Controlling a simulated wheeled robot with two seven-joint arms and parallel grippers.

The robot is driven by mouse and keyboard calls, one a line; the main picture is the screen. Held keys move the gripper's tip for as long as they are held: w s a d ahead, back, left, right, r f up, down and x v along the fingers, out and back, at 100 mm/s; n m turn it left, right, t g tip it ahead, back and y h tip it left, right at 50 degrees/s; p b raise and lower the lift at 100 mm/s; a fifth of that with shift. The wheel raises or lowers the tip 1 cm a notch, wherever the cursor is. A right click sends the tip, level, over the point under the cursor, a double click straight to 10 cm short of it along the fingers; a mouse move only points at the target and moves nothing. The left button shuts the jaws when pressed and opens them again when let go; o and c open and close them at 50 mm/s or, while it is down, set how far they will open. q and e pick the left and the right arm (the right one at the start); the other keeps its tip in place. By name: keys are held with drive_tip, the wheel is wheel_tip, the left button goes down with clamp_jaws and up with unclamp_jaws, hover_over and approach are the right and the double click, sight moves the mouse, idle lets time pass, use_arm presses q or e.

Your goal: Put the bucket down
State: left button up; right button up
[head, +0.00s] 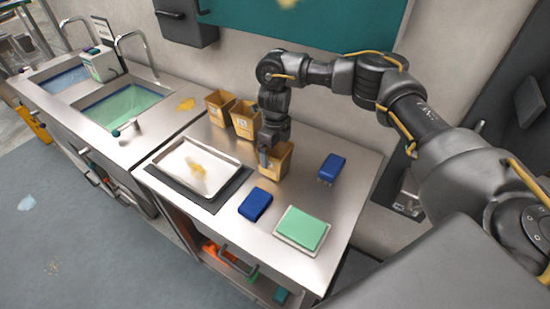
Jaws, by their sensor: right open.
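Three tan buckets stand on the steel counter. The nearest bucket (276,165) is directly under my right gripper (266,160); its base appears to rest on the counter. My right gripper points down at this bucket's left rim and is open; I cannot tell whether a finger touches the rim. The other two buckets, the middle one (243,120) and the far left one (219,107), stand farther back along the wall. The gripper hides part of the nearest bucket. My left gripper is not in view.
A metal tray (170,160) lies on a dark mat (215,199) left of the bucket. A blue block (255,204), a blue brush (332,167) and a green pad on a white tray (302,229) lie nearer and right. Sinks (120,104) are at left.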

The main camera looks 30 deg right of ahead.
drive_tip(key=shift+c, duration=0.4)
drive_tip(key=c, duration=1)
drive_tip(key=shift+r, duration=0.15)
drive_tip(key=s+a+r+b, duration=0.3)
drive_tip(key=s+r+b, duration=0.2)
drive_tip(key=s+r, duration=0.7)
drive_tip(key=shift+s+a+r, duration=0.25)
drive_tip(key=shift+s+r, duration=0.15)
drive_tip(key=shift+s, duration=0.35)
